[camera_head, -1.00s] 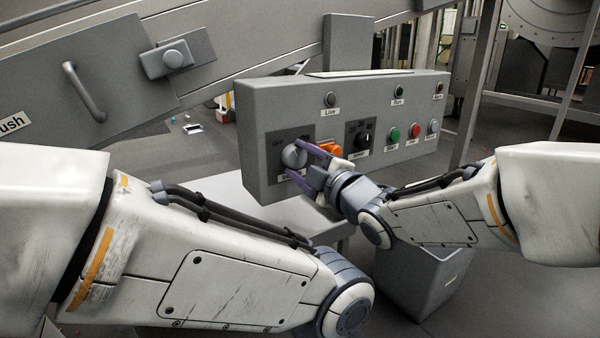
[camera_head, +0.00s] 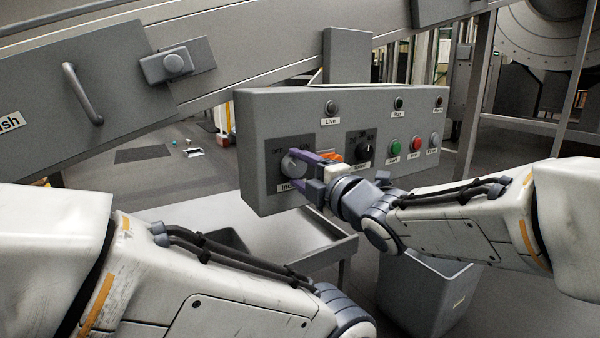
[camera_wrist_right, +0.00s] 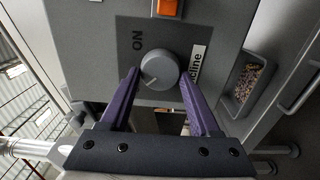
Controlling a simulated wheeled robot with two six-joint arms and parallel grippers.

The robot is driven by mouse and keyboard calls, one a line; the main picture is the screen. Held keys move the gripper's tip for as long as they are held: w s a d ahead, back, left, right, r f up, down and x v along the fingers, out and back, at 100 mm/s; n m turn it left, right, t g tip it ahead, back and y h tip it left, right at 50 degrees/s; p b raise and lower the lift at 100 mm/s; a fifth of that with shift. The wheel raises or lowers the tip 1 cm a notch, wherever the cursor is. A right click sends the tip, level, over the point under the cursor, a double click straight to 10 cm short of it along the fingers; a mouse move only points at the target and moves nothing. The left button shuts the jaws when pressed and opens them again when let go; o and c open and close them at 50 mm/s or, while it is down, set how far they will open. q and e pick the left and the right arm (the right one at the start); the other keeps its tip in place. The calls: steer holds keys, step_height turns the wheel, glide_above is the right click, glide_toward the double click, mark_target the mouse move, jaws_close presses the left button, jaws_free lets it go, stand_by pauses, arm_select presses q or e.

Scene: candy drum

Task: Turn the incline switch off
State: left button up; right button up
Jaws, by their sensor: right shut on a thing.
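The incline switch is a round grey knob (camera_head: 294,163) at the left end of the grey control box (camera_head: 259,121), with OFF printed at its upper left and ON at its upper right. My right gripper (camera_head: 302,170) has its purple fingers on both sides of the knob and is shut on it. In the right wrist view the knob (camera_wrist_right: 160,69) sits between the fingertips. A light mark on it points to the lower left, away from the ON label. The OFF label is out of sight there. My left arm shows at the lower left of the head view, but its gripper is outside the picture.
An orange switch (camera_head: 331,156) sits just right of the knob, partly behind my right gripper. A black selector (camera_head: 364,151), a green button (camera_head: 393,146) and a red button (camera_head: 415,141) follow. A grey bin (camera_head: 425,290) stands below my right arm.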

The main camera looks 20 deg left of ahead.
steer(key=o, duration=1.4)
steer(key=shift+c, duration=0.2)
steer(key=shift+d, duration=0.1)
steer(key=shift+s+d+r, duration=0.1)
steer(key=shift+s+d, duration=0.15)
steer(key=p+v, duration=0.3)
steer(key=v, duration=0.6)
steer(key=shift+s+d, duration=0.2)
steer(key=shift+d, duration=0.05)
